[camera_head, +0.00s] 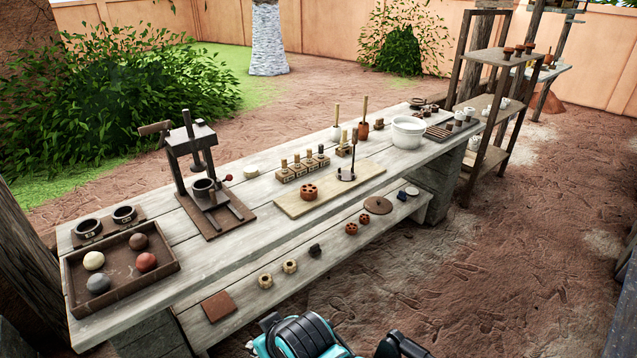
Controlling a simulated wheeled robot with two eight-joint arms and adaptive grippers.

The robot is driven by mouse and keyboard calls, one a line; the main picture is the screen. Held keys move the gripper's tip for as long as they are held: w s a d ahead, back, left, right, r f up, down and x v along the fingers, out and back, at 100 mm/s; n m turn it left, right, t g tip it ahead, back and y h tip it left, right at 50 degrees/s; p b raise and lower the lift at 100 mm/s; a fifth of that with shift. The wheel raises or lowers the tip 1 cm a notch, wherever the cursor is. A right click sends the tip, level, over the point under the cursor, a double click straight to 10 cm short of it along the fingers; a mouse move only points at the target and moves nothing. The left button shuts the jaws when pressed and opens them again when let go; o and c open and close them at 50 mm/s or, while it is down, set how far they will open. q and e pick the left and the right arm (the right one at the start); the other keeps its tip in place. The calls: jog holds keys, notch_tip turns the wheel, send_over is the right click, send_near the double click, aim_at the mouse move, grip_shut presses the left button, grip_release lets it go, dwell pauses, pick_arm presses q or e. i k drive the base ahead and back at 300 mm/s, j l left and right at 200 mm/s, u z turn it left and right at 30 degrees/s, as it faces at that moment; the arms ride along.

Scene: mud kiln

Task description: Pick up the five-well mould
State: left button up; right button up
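A round terracotta block (309,192) with several dark wells in its top sits on a pale board (331,189) on the long bench. Small well-like pieces also lie on the lower front plank: two cream ones (289,266) (264,281) and two reddish ones (351,229) (364,219). Their wells are too small to count, so I cannot tell for sure which is the five-well mould. Neither of my grippers shows. Only teal and black parts of my own body show at the bottom edge, apart from all these pieces.
A press (198,170) and a brown tray (165,259) with several balls stand on the bench at left. Stamps in a wooden rack (301,168) stand behind the board. A white bowl (407,132) is at right. The dirt floor (490,270) at right is clear.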

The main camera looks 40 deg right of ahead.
aim_at(309, 192)
jog(key=i+l, duration=0.1)
jog(key=l, duration=0.35)
jog(key=i+l, duration=0.15)
jog(key=l, duration=0.35)
jog(key=i+l, duration=0.1)
jog(key=l, duration=0.35)
jog(key=i+l, duration=0.1)
jog(key=l, duration=0.35)
jog(key=i+l, duration=0.1)
jog(key=l, duration=0.35)
jog(key=i+l, duration=0.15)
jog(key=l, duration=0.35)
jog(key=i+l, duration=0.1)
jog(key=l, duration=0.35)
